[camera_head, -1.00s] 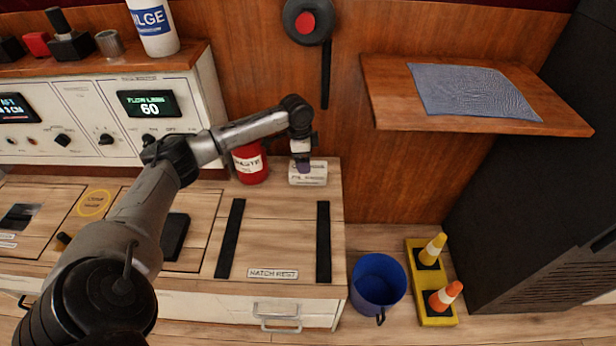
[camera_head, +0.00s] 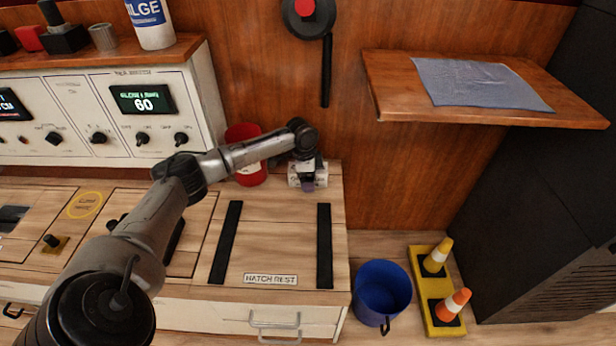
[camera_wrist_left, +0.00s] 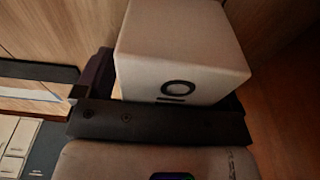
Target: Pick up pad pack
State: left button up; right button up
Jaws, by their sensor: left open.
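The pad pack, a small white box with a dark-lettered label (camera_head: 294,180), stands on the wooden counter beside the red canister, against the back wall. My left gripper (camera_head: 307,184) is at the pack and hides much of it in the head view. In the left wrist view the white box (camera_wrist_left: 180,45) fills the space in front of the dark gripper body, with one dark finger along its left side. The jaws are open; I cannot tell whether they touch the box. My right gripper is not in view.
A red canister (camera_head: 245,166) stands close left of the pack. Two black strips (camera_head: 325,245) lie on the counter in front. A wooden shelf with a blue cloth (camera_head: 480,83) juts out at right. A blue bucket (camera_head: 381,292) and yellow stand (camera_head: 424,302) are on the floor.

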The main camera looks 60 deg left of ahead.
pick_arm(q)
jog(key=shift+c, duration=0.3)
jog(key=shift+r, duration=0.1)
jog(key=c, duration=1)
